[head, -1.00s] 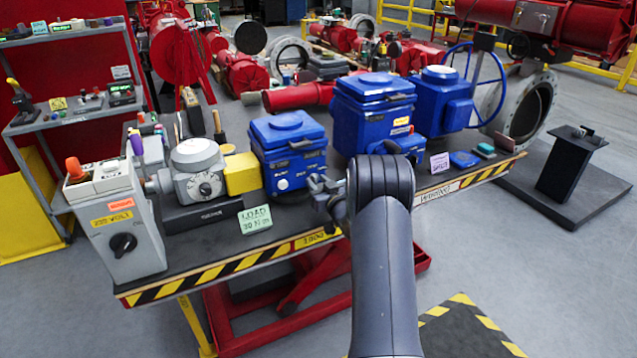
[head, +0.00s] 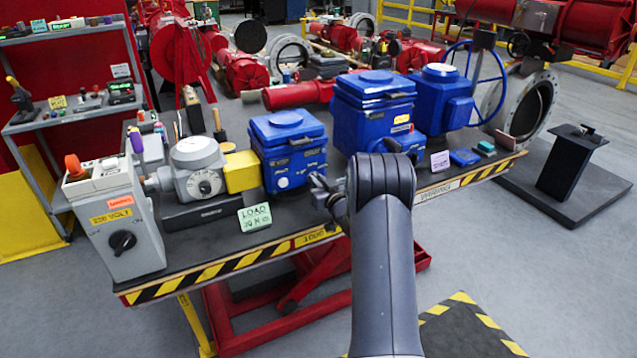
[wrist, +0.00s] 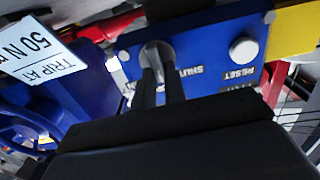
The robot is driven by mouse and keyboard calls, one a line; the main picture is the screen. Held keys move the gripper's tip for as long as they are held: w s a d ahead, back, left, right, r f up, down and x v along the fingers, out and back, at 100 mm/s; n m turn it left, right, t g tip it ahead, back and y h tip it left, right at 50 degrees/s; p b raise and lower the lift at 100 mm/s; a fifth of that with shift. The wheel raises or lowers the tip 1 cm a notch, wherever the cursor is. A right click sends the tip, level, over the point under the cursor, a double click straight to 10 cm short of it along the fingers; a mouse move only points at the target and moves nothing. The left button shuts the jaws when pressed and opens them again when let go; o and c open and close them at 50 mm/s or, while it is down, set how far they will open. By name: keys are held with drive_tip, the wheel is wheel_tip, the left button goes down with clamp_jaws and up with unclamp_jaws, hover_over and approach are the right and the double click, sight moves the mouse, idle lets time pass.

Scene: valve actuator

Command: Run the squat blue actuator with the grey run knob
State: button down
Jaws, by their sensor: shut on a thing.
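The squat blue actuator (head: 288,140) stands on the bench, joined on its left to a yellow block (head: 241,172). In the wrist view its front panel (wrist: 200,60) appears upside down, with a round grey button (wrist: 243,50) by the word RESET. My gripper (head: 322,186) is at the right of the actuator's lower front. In the wrist view its fingers (wrist: 160,80) are shut on the round grey knob (wrist: 154,53), near lettering that looks like SHUT. The fingers partly cover the knob and lettering.
A taller blue actuator (head: 372,110) stands close on the right, then another blue unit (head: 440,100) with a handwheel. A grey control box (head: 118,225) and grey motor (head: 198,168) stand left. A green LOAD card (head: 255,217) lies at the front edge.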

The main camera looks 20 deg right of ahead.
drive_tip(key=shift+f+b, duration=0.2)
drive_tip(key=shift+b, duration=0.2)
drive_tip(key=n+b, duration=0.2)
drive_tip(key=b, duration=0.1)
drive_tip(key=shift+a+f+b, duration=0.1)
drive_tip(key=shift+f+b, duration=0.1)
drive_tip(key=shift+b, duration=0.15)
drive_tip(key=n+b, duration=0.3)
drive_tip(key=b, duration=0.2)
drive_tip(key=shift+a, duration=0.15)
drive_tip(key=n+b, duration=0.3)
drive_tip(key=b, duration=0.1)
drive_tip(key=shift+a+r+b, duration=0.1)
drive_tip(key=shift+a+b, duration=0.05)
drive_tip(key=shift+b, duration=0.25)
drive_tip(key=shift+r+n, duration=0.1)
drive_tip(key=shift+n, duration=0.4)
drive_tip(key=c, duration=1.5)
unclamp_jaws()
drive_tip(key=shift+o, duration=0.2)
